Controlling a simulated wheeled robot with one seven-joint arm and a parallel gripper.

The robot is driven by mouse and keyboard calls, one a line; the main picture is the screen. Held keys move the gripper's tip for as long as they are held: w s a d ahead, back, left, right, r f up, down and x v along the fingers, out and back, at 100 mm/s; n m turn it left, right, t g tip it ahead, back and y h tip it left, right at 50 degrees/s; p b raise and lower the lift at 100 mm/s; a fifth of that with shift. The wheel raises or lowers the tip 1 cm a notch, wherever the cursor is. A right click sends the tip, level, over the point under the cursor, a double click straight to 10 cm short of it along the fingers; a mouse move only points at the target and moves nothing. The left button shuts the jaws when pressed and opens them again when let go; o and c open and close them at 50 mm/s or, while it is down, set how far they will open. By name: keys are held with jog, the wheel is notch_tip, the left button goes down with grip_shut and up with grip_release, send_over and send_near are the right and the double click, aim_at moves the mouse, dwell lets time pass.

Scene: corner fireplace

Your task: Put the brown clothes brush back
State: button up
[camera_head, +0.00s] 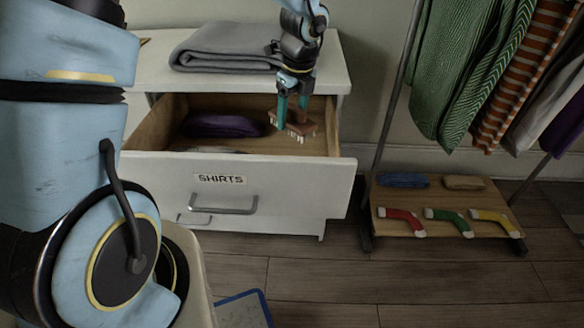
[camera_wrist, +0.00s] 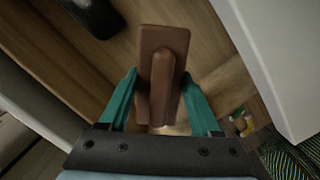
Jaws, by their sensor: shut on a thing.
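The brown clothes brush (camera_head: 300,122) is in my gripper (camera_head: 292,108), over the right part of the open drawer (camera_head: 262,140) labelled SHIRTS. Its pale bristles face down in the head view. In the wrist view, the brush (camera_wrist: 172,50) shows its brown back and raised handle between the teal fingers of my gripper (camera_wrist: 163,95), which is shut on it. I cannot tell whether the bristles touch the drawer floor. A folded purple cloth (camera_head: 222,125) lies in the drawer to the left of the brush.
A folded grey cloth (camera_head: 228,46) lies on the white dresser top (camera_head: 150,70). To the right stands a clothes rack with hanging garments (camera_head: 470,70). Its low wooden shelf (camera_head: 400,205) holds coloured socks (camera_head: 450,220) and folded cloths. A blue-edged item (camera_head: 245,308) lies on the floor in front.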

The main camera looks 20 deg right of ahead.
notch_tip(320, 180, down, 11)
jog(key=shift+b, duration=0.75)
jog(key=o, duration=1.2)
jog(key=shift+f, duration=0.15)
